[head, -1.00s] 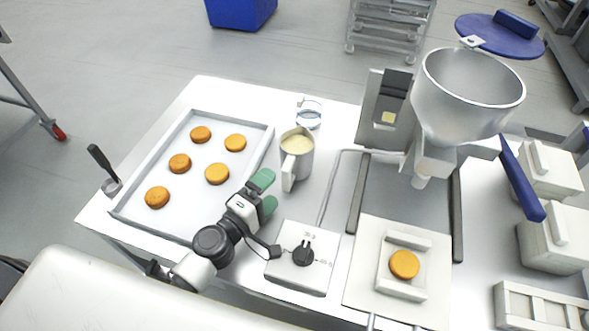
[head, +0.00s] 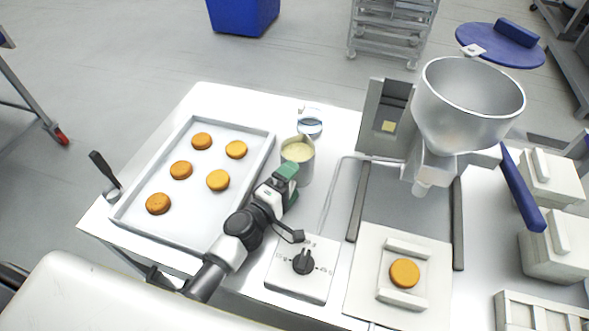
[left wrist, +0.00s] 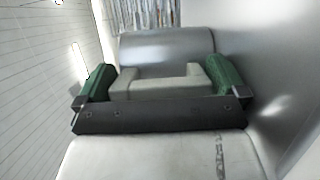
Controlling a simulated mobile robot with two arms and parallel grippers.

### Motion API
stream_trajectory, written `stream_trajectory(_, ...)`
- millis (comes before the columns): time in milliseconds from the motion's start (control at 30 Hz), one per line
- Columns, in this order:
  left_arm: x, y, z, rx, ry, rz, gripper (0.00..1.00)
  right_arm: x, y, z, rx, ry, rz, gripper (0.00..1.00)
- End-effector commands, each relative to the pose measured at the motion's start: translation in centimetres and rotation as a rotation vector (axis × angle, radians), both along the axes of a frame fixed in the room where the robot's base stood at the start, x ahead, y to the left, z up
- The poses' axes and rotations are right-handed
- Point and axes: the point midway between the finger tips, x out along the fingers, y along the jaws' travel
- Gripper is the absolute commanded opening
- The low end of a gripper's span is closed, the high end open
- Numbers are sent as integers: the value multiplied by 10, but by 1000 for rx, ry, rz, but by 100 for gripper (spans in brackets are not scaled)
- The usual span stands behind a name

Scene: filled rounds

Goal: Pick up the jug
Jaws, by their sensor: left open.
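The jug (head: 306,170) is a metal pitcher filled with a pale cream mix. It stands upright on the white table to the right of the tray. My left gripper (head: 288,182) is at the jug's near side and covers its handle in the head view. In the left wrist view, the pale handle (left wrist: 160,88) lies between the two green fingertips, with the silver jug wall (left wrist: 165,47) behind it. The gripper (left wrist: 161,80) is open, with a finger on each side of the handle. My right gripper is not in view.
A tray (head: 150,226) with several round cakes lies on the left. A control box (head: 312,285) with a black knob sits in front of the jug. A metal hopper machine (head: 465,110) stands on the right, with a cake on its plate.

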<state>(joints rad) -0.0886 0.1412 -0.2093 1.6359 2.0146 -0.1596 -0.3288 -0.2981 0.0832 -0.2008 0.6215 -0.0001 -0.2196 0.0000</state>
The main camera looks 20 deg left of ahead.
Motion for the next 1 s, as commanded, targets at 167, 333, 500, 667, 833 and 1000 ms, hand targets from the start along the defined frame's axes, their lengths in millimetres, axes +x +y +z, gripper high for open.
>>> stream_trajectory(167, 0, 0, 0, 0, 0, 0, 80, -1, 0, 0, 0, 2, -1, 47)
stream_trajectory(333, 0, 0, 0, 0, 0, 0, 54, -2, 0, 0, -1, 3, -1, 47)
stream_trajectory(500, 0, 0, 2, -1, -4, 0, 46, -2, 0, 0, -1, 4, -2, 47)
stream_trajectory(667, 0, 0, 3, 0, -4, 0, 46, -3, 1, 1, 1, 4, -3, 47)
stream_trajectory(833, 1, 1, 15, 3, -6, -1, 46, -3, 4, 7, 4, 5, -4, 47)
stream_trajectory(1000, 0, 1, 41, 6, -8, -2, 46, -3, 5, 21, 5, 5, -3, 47)
